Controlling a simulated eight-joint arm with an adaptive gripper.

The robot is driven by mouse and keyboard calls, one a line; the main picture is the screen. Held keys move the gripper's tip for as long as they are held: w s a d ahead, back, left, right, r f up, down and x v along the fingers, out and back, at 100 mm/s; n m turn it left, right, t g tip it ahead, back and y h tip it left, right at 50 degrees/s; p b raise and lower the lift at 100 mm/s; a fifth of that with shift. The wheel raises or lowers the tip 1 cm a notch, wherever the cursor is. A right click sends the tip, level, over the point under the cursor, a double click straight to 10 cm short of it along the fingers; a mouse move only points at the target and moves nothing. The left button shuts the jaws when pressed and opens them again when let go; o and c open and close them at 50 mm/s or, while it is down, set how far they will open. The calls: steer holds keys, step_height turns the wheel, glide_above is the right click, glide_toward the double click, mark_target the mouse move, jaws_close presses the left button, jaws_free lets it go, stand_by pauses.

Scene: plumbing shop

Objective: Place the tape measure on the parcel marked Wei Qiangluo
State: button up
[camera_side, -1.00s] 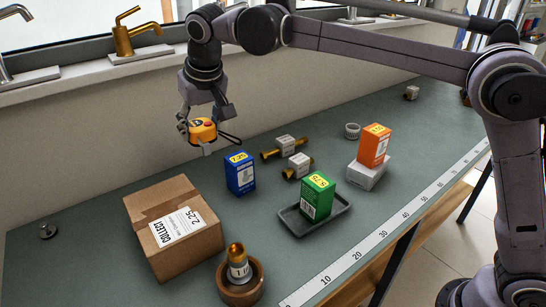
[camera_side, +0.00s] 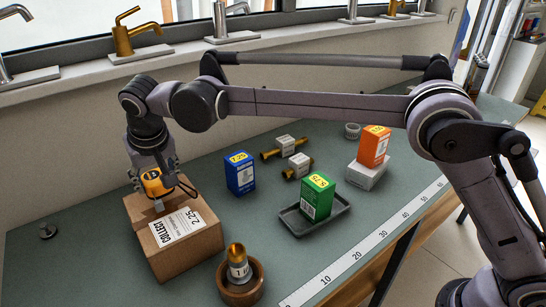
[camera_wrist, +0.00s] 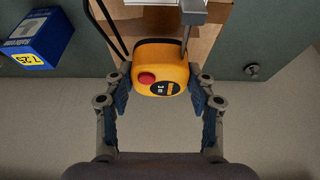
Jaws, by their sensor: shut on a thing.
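The orange tape measure (camera_side: 153,184) with a red button is held between the fingers of my gripper (camera_side: 153,182). It also shows in the wrist view (camera_wrist: 160,68), gripped from both sides by my gripper (camera_wrist: 160,82). The parcel (camera_side: 195,247) is a brown cardboard box with a white label reading COLLECT and 2.25; the name line is too small to read. The tape measure is over the parcel's back left part, low to its top; I cannot tell whether they touch. In the wrist view the parcel (camera_wrist: 205,40) lies behind and below the tape measure.
A blue box (camera_side: 240,173) stands right of the parcel. A wooden bowl (camera_side: 240,285) with a brass fitting stands in front. A green box (camera_side: 317,196) is on a grey tray (camera_side: 292,226). An orange box (camera_side: 373,146) stands on a white block. Brass fittings (camera_side: 285,147) lie behind.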

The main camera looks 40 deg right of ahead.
mark_target(161, 191)
steer(key=shift+f, duration=1.9)
steer(key=o, duration=1.4)
steer(key=shift+f, duration=0.2)
steer(key=shift+r, duration=0.1)
